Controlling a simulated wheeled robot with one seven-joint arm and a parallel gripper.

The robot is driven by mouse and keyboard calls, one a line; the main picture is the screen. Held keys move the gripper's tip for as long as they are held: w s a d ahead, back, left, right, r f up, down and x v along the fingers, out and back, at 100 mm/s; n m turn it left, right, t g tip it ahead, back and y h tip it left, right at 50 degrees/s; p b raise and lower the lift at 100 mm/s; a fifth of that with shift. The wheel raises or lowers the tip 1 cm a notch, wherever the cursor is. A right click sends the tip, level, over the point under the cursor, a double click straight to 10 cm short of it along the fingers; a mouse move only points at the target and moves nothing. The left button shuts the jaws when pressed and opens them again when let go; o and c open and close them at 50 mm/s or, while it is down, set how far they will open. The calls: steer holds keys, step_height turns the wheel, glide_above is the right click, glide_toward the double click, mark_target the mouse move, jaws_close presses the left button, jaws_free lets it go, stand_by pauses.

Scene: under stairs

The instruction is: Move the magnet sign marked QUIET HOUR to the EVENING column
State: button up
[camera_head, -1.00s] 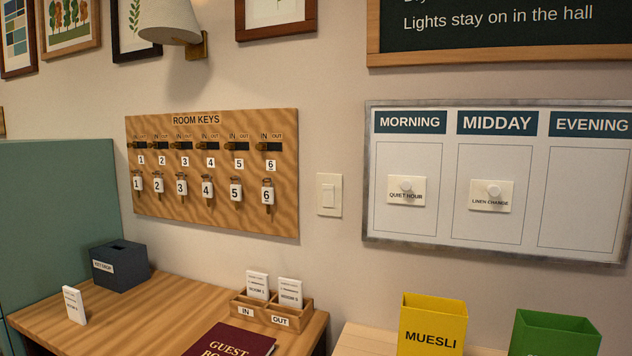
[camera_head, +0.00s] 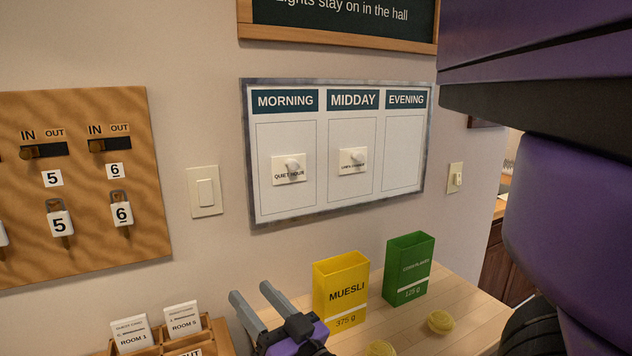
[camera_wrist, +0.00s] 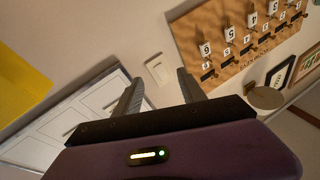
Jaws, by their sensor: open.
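The QUIET HOUR magnet sign (camera_head: 289,169) is a white plate with a round knob, on the MORNING column of the whiteboard (camera_head: 305,216). A second white magnet sign, LINEN CHANGE (camera_head: 352,161), is on the MIDDAY column. The EVENING column (camera_head: 402,152) is bare. My gripper (camera_head: 251,296) is open and empty, below the board and left of the yellow box, apart from the signs. In the wrist view my gripper (camera_wrist: 158,86) has its fingers spread, with the board (camera_wrist: 75,122) at left, partly hidden behind it.
A yellow MUESLI box (camera_head: 341,290) and a green box (camera_head: 408,268) stand on the wooden counter below the board. A key board (camera_head: 90,230) and a light switch (camera_head: 205,192) are on the wall at left. A card holder (camera_head: 150,350) sits at lower left.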

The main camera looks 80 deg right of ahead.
steer(key=s+d+r+m+g+h+p, duration=0.1)
steer(key=s+d+r+m+g, duration=0.2)
steer(key=d+r, duration=0.45)
steer(key=s+d+r+m+h+p, duration=0.2)
steer(key=s+d+r+m, duration=0.1)
steer(key=d+r+m, duration=0.4)
steer(key=s+d+r+m+g+h+p, duration=0.1)
steer(key=s+d+r+m+g, duration=0.15)
steer(key=d+r, duration=0.5)
steer(key=m+t+y, duration=0.1)
steer(key=m+y, duration=0.2)
steer(key=y, duration=0.2)
glide_toward(295, 166)
steer(key=x, duration=0.2)
steer(key=p+x, duration=0.1)
steer(key=x, duration=0.5)
steer(key=shift+w+d+p, duration=0.25)
steer(key=shift+w+p, duration=0.05)
steer(key=shift+c, duration=0.2)
jaws_close()
steer(key=c, duration=0.6)
jaws_free()
jaws_close()
steer(key=shift+f, duration=0.1)
